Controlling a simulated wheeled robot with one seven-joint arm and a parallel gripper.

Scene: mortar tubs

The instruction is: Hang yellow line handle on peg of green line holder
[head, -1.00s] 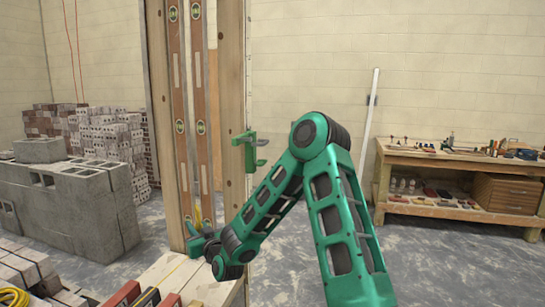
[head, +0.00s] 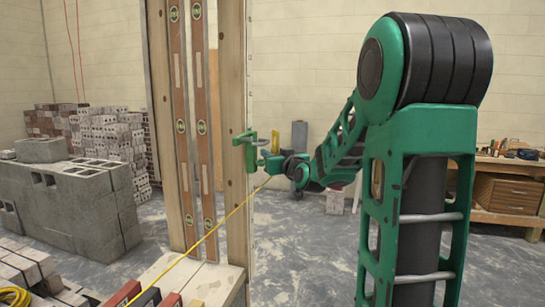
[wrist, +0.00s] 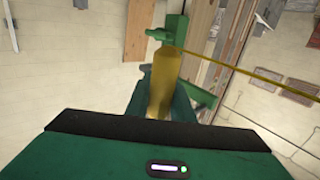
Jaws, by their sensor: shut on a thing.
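The green line holder (head: 246,150) is fixed to the edge of the wooden post, with a peg-like arm sticking out to the right. In the wrist view the holder (wrist: 175,28) is at the top, just beyond the yellow line handle (wrist: 163,72). My gripper (wrist: 164,92) is shut on the handle, whose lower part blurs between the fingers. In the head view my gripper (head: 267,161) is close to the right of the holder, at about its lower edge. Whether handle and peg touch cannot be told.
A taut yellow line (head: 210,232) runs from near my gripper down left towards a yellow coil (head: 14,297). Two long levels (head: 180,125) lean beside the wooden post (head: 233,90). Grey blocks (head: 70,205) stand left; a workbench (head: 510,190) stands right.

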